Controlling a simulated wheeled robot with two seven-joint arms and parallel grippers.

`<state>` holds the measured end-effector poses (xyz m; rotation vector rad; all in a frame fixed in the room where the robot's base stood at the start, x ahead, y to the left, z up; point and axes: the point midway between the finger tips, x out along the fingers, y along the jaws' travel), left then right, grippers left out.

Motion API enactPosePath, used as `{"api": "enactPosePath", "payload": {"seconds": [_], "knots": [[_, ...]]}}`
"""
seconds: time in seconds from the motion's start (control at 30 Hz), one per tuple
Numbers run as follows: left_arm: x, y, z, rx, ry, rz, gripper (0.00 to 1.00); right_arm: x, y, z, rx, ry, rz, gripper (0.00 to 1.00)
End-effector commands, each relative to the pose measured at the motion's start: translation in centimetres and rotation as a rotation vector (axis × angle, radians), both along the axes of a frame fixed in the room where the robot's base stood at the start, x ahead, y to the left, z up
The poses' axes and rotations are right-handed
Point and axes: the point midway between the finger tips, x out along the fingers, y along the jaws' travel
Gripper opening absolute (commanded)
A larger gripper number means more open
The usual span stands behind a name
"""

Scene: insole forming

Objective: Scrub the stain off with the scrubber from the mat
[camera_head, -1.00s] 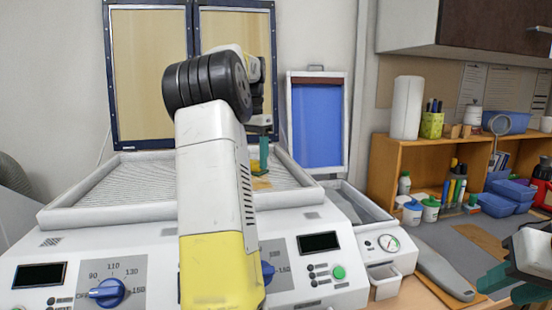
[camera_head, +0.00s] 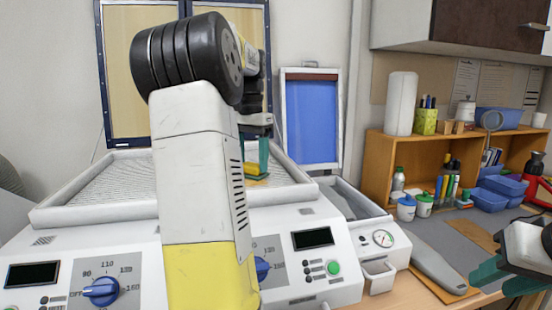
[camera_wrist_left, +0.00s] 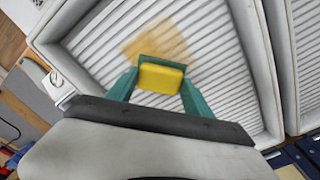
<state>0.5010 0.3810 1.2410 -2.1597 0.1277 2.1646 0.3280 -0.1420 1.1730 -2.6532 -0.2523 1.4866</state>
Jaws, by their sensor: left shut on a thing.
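A yellow scrubber (camera_wrist_left: 160,77) is held between the teal fingers of my left gripper (camera_wrist_left: 157,85). In the head view the scrubber (camera_head: 250,169) shows low beside the left gripper's finger (camera_head: 262,160), partly hidden by my arm. A tan stain (camera_wrist_left: 157,40) lies on the white ribbed surface (camera_wrist_left: 100,52), right beside the scrubber's far edge. In the head view the stain (camera_head: 257,181) is a small patch under the gripper. I cannot tell whether the scrubber touches the surface. My right gripper (camera_head: 505,277) is at the lower right, its teal fingers apart and apparently empty.
The ribbed bed has a raised white rim (camera_head: 92,191) and sits on a machine with blue dials (camera_head: 101,292). A side tray (camera_head: 345,200) adjoins at right.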

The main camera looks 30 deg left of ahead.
Motion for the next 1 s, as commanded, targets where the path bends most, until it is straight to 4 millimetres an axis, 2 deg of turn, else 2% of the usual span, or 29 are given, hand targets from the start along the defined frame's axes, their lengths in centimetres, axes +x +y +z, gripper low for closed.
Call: {"api": "enactPosePath", "payload": {"seconds": [1.0], "knots": [[-4.2,-3.6,-0.1,0.001,-0.001,-0.001,0.27,0.0,0.0,0.0,0.000,0.000,0.000,0.36]]}}
